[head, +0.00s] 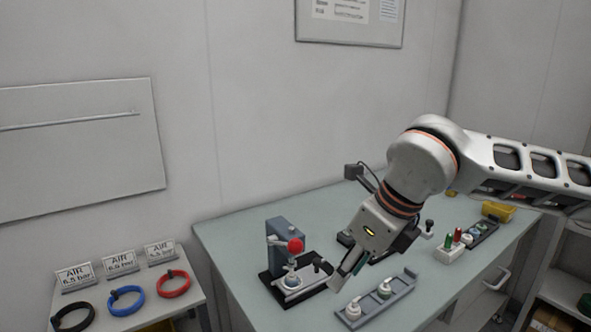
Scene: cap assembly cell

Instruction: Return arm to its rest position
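My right arm comes in from the right, and its gripper (345,274) points down and to the left over the table (240,240). The fingers are seen nearly edge-on, so I cannot tell whether they are open or shut or hold anything. They appear between the press with a red knob (295,245) and a grey tray (402,290) with small white capped parts (384,289). The gripper and forearm hide part of the table's middle. My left gripper is not in view.
A box with green and red buttons (451,248), a dark tray (484,231) and a yellow bin (497,211) stand at the right. A side table at left holds black, blue (126,301) and red rings with signs. The table's left end is clear.

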